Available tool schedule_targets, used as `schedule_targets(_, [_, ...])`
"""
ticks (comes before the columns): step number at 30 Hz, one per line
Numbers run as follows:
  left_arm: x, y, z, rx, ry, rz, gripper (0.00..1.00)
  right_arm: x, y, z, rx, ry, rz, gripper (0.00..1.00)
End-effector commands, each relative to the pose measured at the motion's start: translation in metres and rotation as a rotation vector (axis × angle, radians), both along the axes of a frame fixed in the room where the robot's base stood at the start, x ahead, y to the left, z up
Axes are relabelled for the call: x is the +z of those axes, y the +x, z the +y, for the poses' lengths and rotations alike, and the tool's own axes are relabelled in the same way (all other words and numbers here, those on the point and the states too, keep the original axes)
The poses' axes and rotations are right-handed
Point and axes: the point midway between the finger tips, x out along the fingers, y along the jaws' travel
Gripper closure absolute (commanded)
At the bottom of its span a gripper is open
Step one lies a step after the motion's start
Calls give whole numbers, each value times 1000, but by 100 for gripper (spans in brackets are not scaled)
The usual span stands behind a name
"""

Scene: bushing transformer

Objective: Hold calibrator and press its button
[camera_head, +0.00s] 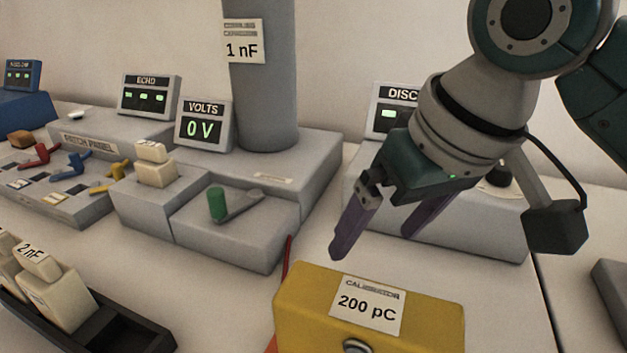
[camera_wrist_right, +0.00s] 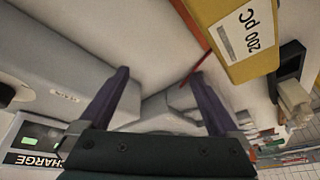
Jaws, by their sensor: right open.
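The calibrator (camera_head: 300,312) is a yellow box with a white "200 pC" label, at the bottom centre of the head view. A round metal button (camera_head: 356,346) shows on it at the picture's lower edge, partly cut off. The calibrator also shows at the top right of the right wrist view (camera_wrist_right: 235,62). My right gripper (camera_head: 375,245) is open and empty, above and behind the calibrator and apart from it. Its purple fingers also show in the right wrist view (camera_wrist_right: 160,95), with nothing between them. My left gripper is not in view.
A grey cylinder (camera_head: 268,95) labelled 1 nF stands on a grey block behind. A "0 V" display (camera_head: 204,125) and a green-handled lever (camera_head: 217,204) are left of centre. A black tray (camera_head: 110,335) with pale blocks lies at lower left. A discharge unit (camera_head: 470,225) sits behind my gripper.

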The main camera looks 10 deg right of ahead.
Motion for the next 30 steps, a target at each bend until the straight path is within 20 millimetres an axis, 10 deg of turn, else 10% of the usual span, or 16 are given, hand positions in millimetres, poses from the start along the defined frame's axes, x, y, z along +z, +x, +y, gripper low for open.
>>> schedule_targets(3, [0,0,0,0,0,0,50,18,12,48,169,40,50,3])
schedule_targets(10, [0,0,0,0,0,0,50,39,-29,110,584,-113,289,3])
schedule_targets(23, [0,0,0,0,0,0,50,87,-54,81,773,-480,604,3])
schedule_targets(30, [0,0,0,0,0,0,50,73,-60,71,775,-501,631,3])
